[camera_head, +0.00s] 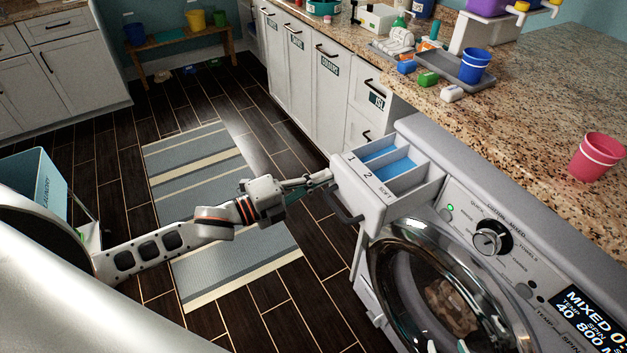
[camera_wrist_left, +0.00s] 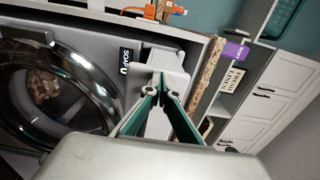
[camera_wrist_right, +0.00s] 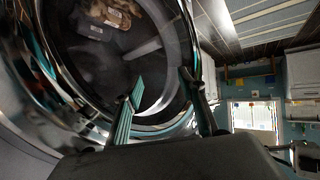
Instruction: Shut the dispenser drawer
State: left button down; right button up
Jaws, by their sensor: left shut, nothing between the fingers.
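The dispenser drawer (camera_head: 395,186) is pulled out from the washing machine's top left corner, showing compartments marked 1, 2 and SOFT with blue inside. Its dark handle (camera_head: 343,207) is on the front panel. My left gripper (camera_head: 328,176) is shut and empty, its tips at the panel's far upper edge. In the left wrist view the shut fingertips (camera_wrist_left: 165,84) overlap the pale drawer front (camera_wrist_left: 156,76); I cannot tell whether they touch it. My right gripper (camera_wrist_right: 162,88) is open and empty in front of the round glass door.
Floor with a striped rug (camera_head: 200,160) lies open to the left.

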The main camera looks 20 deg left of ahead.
aim_at(394, 146)
pick_arm(q)
jog(key=b+x, duration=0.1)
jog(key=x, duration=1.7)
jog(key=shift+r, duration=0.15)
jog(key=shift+a, duration=0.1)
